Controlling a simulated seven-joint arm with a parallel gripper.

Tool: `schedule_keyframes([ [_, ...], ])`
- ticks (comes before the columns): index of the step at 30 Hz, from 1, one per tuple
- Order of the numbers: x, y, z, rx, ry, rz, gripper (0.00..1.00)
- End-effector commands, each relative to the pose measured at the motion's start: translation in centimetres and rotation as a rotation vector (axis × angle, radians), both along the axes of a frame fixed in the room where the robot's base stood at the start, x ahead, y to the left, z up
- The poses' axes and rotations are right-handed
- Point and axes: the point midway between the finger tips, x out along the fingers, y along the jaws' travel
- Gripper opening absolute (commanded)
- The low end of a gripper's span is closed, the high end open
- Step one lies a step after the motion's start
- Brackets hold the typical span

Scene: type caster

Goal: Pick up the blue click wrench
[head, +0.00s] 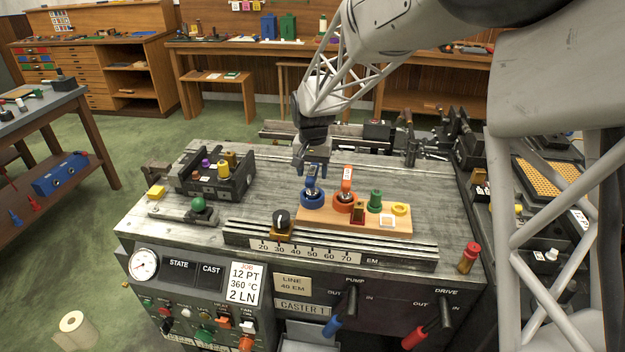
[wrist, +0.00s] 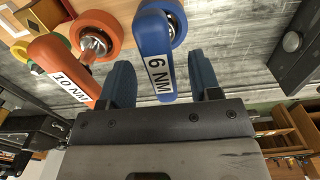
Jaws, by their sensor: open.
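The blue click wrench (wrist: 154,42) is labelled 6 NM and stands upright in a blue ring holder (head: 312,201) on a wooden board. It also shows in the head view (head: 311,183). My gripper (wrist: 160,80) is open, with its blue fingers on either side of the wrench's handle in the wrist view; whether they touch it I cannot tell. In the head view my gripper (head: 312,168) is right over the wrench and partly hides it. An orange click wrench (wrist: 72,72) labelled 10 NM stands just beside it, also seen in the head view (head: 346,180).
The wooden board (head: 325,220) also holds a green piece (head: 375,201) and a yellow ring (head: 401,209). A scale rail (head: 330,250) with a black knob (head: 281,220) runs in front. A dark fixture (head: 216,182) stands to the left. Bare machine top lies behind.

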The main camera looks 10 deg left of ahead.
Motion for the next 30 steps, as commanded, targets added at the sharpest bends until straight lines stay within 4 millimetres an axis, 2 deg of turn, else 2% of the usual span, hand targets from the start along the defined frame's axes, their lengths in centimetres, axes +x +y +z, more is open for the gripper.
schedule_keyframes([
  [3, 0.0, 0.0, -1.5, 0.0, 0.001, 0.0, 0.57],
  [9, 0.0, 0.0, -2.8, 0.0, -0.001, 0.0, 0.57],
  [26, 0.0, 0.0, -2.9, 0.0, -0.001, 0.0, 0.57],
  [30, 0.0, 0.0, -2.9, 0.0, -0.001, 0.0, 0.38],
])
